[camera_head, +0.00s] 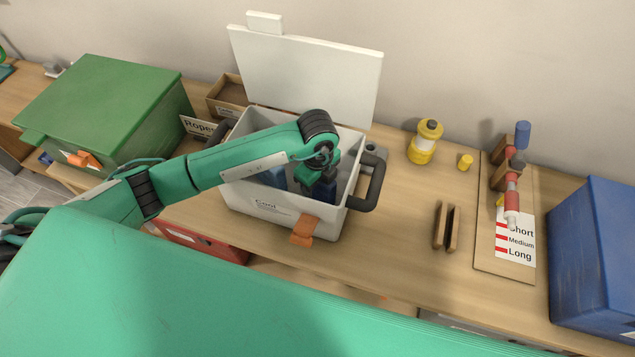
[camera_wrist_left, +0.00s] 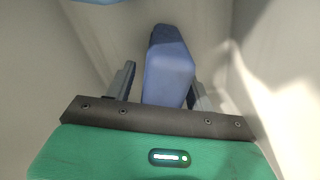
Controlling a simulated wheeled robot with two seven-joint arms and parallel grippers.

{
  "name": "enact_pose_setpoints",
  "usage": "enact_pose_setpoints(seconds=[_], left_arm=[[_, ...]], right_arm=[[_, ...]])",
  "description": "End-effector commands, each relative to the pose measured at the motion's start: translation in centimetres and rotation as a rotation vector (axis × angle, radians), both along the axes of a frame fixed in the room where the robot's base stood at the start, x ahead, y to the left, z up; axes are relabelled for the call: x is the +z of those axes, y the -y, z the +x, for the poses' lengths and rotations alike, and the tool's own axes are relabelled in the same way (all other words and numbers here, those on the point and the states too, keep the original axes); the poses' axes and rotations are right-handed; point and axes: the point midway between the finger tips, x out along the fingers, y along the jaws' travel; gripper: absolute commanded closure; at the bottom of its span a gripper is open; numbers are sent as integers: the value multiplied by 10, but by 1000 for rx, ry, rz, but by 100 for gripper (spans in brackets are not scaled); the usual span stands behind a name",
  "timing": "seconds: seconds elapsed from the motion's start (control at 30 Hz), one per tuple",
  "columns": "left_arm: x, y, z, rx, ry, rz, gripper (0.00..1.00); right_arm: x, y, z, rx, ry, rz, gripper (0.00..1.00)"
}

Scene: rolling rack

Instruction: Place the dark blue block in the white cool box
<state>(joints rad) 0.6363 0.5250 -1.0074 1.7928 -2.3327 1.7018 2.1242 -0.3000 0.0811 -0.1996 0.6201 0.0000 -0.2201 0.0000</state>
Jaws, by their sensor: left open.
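The white cool box (camera_head: 258,212) stands open on the bench, its lid (camera_head: 310,70) raised at the back. My left arm reaches over its rim, with the left gripper (camera_head: 318,180) down inside the box. In the left wrist view the dark blue block (camera_wrist_left: 167,72) lies between the two parted fingers of my left gripper (camera_wrist_left: 160,88). In the head view the block (camera_head: 326,191) shows only partly below the wrist, inside the box. The gripper is open; whether a finger touches the block is hard to tell. My right gripper is out of view.
A lighter blue item (camera_head: 272,177) is inside the cool box, left of the gripper. A black handle (camera_head: 370,185) juts from the box's right side. A green box (camera_head: 105,105) stands left, a blue box (camera_head: 595,255) far right. The bench between is partly clear.

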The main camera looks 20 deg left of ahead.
Motion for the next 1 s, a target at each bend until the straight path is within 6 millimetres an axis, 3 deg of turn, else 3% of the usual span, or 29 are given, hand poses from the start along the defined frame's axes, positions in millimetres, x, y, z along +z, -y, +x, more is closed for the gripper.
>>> enact_pose_setpoints(seconds=[0.23,0.7,1.0], left_arm=[[16,0,1,-1,4,-2,46],[109,1,1,-1,3,-1,46],[124,0,0,0,-1,0,46]], right_arm=[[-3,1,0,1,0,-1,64],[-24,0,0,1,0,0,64],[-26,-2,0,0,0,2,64]])
